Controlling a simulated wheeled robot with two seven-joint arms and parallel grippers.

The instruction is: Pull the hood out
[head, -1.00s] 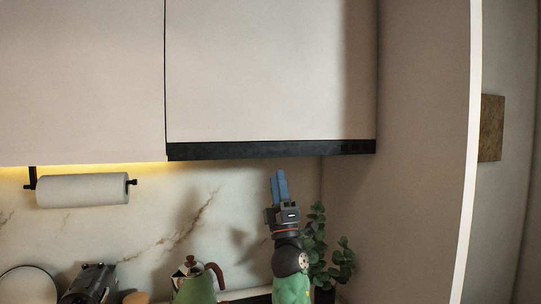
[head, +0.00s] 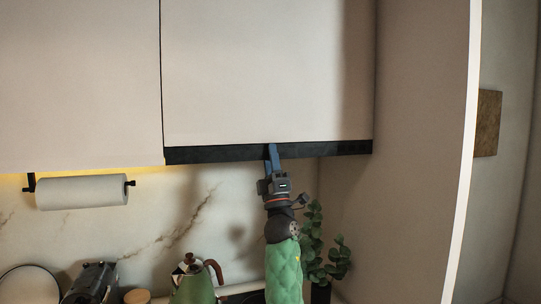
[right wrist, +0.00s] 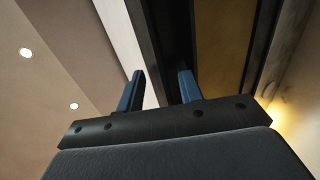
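The hood (head: 215,154) is a black strip along the bottom of the white upper cabinet in the head view. It also shows in the right wrist view as a dark band (right wrist: 158,45) running up the picture. My right gripper (head: 270,152) is at the hood's front edge, pointing up, with one blue finger overlapping the black strip. In the right wrist view its two fingers (right wrist: 158,82) stand apart, one on each side of the dark band's edge. I cannot tell whether they touch it. My left gripper is out of view.
A paper towel roll (head: 82,192) hangs under the cabinet at left. A green kettle (head: 193,285), a dark appliance (head: 90,284) and a leafy plant (head: 318,250) stand below. A side wall panel (head: 420,150) rises to the right of the hood.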

